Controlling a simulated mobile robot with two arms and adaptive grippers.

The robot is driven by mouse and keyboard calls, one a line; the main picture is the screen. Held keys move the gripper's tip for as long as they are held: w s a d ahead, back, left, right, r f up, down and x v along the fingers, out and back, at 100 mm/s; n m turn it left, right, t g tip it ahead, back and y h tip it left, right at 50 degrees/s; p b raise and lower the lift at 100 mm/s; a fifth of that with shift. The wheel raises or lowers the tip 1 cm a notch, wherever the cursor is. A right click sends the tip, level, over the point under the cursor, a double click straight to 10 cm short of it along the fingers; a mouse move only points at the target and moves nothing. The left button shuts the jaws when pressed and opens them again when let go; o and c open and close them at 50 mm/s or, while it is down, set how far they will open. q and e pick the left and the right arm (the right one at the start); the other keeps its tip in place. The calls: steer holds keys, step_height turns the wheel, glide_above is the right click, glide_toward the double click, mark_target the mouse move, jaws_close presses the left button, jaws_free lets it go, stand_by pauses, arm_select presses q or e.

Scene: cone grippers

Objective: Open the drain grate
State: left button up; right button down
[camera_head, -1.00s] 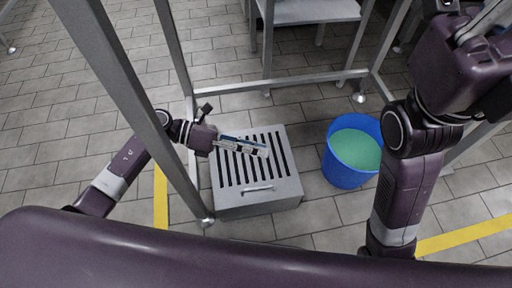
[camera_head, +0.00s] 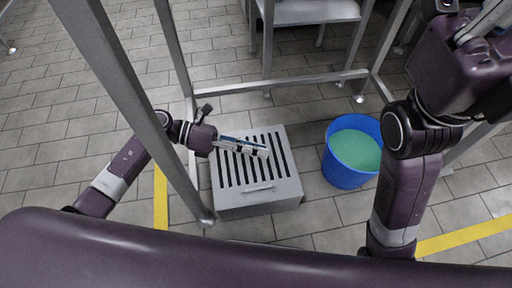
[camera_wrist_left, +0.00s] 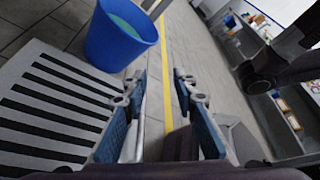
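The drain grate (camera_head: 279,184) is a light grey slotted lid with a bar handle (camera_head: 259,188) near its front edge, lying flat on a grey box-like base. The slots also show at the left of the left wrist view (camera_wrist_left: 50,105). My left gripper (camera_head: 266,152) is over the grate's middle, behind the handle, pointing right. In the left wrist view its two blue-padded fingers (camera_wrist_left: 160,78) stand apart with nothing between them. I cannot tell its height above the slats. My right gripper is only partly visible at the top right edge.
A blue bucket (camera_head: 344,175) with green liquid stands right of the grate. A metal frame has a post (camera_head: 179,75) beside my left arm and a rail (camera_head: 290,79) behind the grate. Yellow floor lines (camera_head: 161,197) run nearby. Tiles in front of the bucket are clear.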

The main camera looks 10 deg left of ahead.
arm_select(q)
steer(key=v, duration=1.2)
steer(key=shift+w, duration=0.1)
steer(key=shift+c, duration=0.6)
